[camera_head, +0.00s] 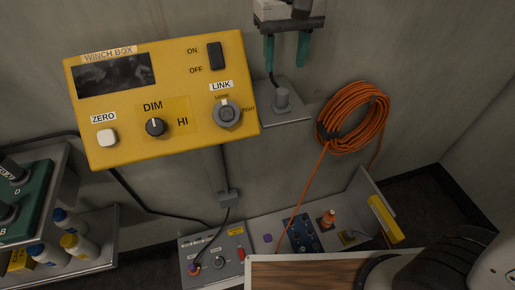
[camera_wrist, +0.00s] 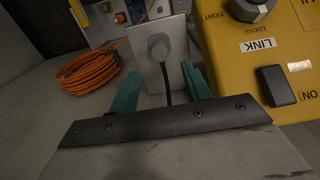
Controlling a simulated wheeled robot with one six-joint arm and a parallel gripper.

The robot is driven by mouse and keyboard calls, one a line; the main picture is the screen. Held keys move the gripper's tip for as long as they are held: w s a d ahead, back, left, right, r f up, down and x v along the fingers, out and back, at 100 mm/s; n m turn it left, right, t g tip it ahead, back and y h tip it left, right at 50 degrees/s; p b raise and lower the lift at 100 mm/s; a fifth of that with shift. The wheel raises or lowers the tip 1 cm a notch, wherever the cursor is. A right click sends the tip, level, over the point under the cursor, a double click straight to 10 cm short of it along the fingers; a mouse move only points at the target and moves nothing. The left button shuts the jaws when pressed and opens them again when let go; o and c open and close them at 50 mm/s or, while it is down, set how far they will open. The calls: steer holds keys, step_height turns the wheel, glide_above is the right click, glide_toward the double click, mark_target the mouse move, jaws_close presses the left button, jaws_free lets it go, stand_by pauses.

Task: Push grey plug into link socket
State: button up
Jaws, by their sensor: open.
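The grey plug (camera_head: 282,98) sits on a grey plate fixed to the wall, just right of the yellow winch box. In the wrist view the plug (camera_wrist: 158,46) shows beyond my fingertips, with a black cable running from it towards me. My gripper (camera_head: 286,65) has teal fingers, open and empty, above the plug in the head view. In the wrist view my gripper (camera_wrist: 160,76) has its fingers apart, with the cable between them. The link socket (camera_head: 227,113) is a round grey fitting under the LINK label. It shows partly, cut by the top edge, in the wrist view (camera_wrist: 250,8).
The winch box (camera_head: 190,135) carries a switch (camera_head: 216,56), a DIM knob (camera_head: 155,127) and a white button (camera_head: 107,137). A coiled orange cable (camera_head: 335,105) hangs to the right. A shelf with bottles (camera_head: 75,245) is lower left. Bare wall lies above the coil.

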mark_target(283, 90)
steer(key=shift+f, duration=0.1)
steer(key=shift+f, duration=4.4)
jaws_close()
steer(key=shift+r, duration=0.2)
steer(key=shift+r, duration=2.8)
